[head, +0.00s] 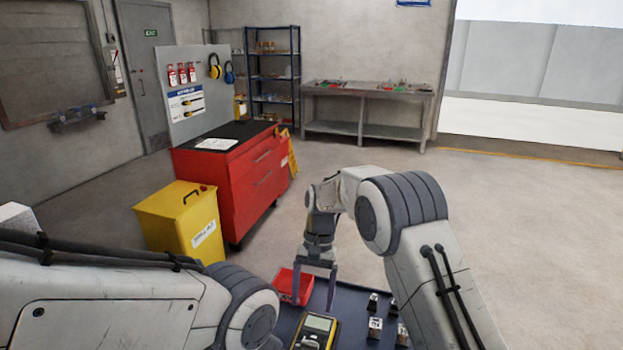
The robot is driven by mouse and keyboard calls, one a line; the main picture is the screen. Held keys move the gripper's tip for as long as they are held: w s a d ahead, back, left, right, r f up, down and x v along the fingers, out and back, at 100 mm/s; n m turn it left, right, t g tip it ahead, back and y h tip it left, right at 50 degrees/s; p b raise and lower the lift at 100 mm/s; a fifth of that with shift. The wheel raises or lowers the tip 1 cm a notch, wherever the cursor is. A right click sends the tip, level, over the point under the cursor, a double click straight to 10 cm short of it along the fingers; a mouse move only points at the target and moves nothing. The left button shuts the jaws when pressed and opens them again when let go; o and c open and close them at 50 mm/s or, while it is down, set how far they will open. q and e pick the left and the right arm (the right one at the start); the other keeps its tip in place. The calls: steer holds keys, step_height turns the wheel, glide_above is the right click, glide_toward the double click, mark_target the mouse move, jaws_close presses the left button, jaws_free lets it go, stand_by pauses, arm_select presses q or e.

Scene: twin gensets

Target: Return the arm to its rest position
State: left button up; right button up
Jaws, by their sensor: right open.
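My right arm (405,215) comes in from the lower right and bends over at the elbow. Its gripper (315,298) points down over the dark tray surface, with its two fingers apart and nothing seen between them. One finger overlaps a red bin (292,284) in the picture; I cannot tell whether they touch. My left arm (120,305) fills the lower left, and its gripper is out of view.
A yellow and black meter (317,330) lies on the dark surface (347,300) below the gripper. Several small dark and silver blocks (375,327) stand to its right. A yellow bin (180,220) and red tool cabinet (235,180) stand ahead left. Open floor (530,220) lies right.

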steer(key=s+r+n+t, duration=0.1)
steer(key=s+r+n, duration=0.35)
steer(key=s, duration=0.55)
steer(key=s+r+n+t, duration=0.25)
steer(key=s+r, duration=0.35)
steer(key=s, duration=0.4)
steer(key=s+d+f+n, duration=0.1)
steer(key=s+d+n, duration=0.2)
steer(key=s, duration=0.6)
steer(key=shift+d+f, duration=0.15)
steer(key=shift+d, duration=0.55)
steer(key=shift+s+t, duration=0.1)
steer(key=shift+t, duration=0.15)
